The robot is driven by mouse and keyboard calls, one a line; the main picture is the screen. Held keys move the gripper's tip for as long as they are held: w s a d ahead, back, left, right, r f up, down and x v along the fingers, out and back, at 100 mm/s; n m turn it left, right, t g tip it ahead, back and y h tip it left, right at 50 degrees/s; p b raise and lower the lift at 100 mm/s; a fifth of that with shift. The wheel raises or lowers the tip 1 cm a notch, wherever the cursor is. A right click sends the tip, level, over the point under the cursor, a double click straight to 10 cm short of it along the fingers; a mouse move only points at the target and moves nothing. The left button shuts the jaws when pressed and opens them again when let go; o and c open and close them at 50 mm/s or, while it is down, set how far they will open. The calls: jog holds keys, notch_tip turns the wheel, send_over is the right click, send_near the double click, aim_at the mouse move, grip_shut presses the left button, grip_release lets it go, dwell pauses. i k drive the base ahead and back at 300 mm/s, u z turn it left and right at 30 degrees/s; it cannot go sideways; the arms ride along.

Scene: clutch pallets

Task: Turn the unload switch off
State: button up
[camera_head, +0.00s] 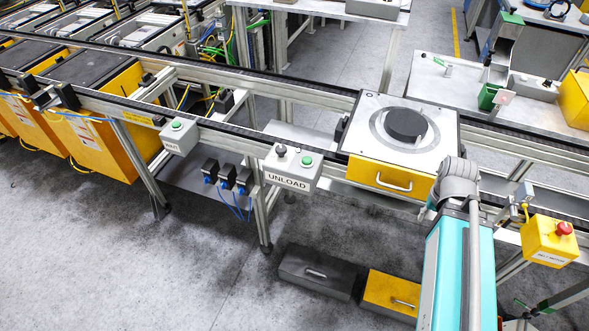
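The unload box (291,168) is a light grey control box on the front rail of the conveyor, left of centre, with a label reading UNLOAD on its front. On its top are a black knob-like switch (281,150) at the left and a green button (306,161) at the right. The knob's exact setting is too small to read. My arm, grey and teal, rises at the right, clear of the box. My gripper cannot be made out in this view.
A pallet (372,174) with a black disc (405,125) sits on the conveyor right of the box. Another control box (179,137) with a green button is to the left. A yellow box with a red emergency button (564,229) is at the right. Floor at lower left is clear.

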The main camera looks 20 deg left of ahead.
aim_at(281, 150)
jog(key=u, duration=1.25)
